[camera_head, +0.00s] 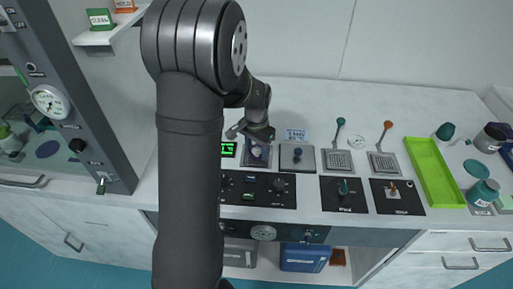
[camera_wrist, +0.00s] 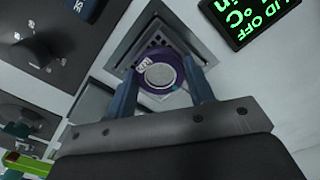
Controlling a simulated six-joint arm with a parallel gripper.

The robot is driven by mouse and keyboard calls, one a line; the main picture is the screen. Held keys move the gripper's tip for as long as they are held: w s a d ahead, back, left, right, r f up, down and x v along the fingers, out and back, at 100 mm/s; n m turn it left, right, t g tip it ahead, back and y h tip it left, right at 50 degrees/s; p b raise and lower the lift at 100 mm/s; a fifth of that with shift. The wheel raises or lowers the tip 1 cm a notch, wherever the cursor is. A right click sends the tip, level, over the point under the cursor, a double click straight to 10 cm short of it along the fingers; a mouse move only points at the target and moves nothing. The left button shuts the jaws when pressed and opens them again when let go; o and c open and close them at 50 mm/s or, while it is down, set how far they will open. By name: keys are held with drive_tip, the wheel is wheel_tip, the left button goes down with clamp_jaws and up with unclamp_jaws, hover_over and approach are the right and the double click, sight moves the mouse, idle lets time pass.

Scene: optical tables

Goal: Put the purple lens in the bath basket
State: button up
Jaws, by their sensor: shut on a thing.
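The purple lens (camera_wrist: 160,76) is a round disc with a purple rim and a pale centre, held between the two blue fingers of my gripper (camera_wrist: 160,68) in the wrist view. In the head view my gripper (camera_head: 257,142) points down at the square bath, with the lens small and pale below it. The bath basket (camera_wrist: 157,40) shows as a perforated floor inside a square metal recess, just behind the lens. The lens overlaps the opening in the picture; I cannot tell whether it touches the basket.
A control panel (camera_head: 258,190) is in front. A green display (camera_wrist: 240,18) is beside the bath.

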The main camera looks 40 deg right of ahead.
sight(256, 151)
drive_tip(key=shift+f, duration=0.1)
drive_tip(key=o, duration=1)
wheel_tip(256, 151, up, 12)
drive_tip(key=shift+r, duration=0.15)
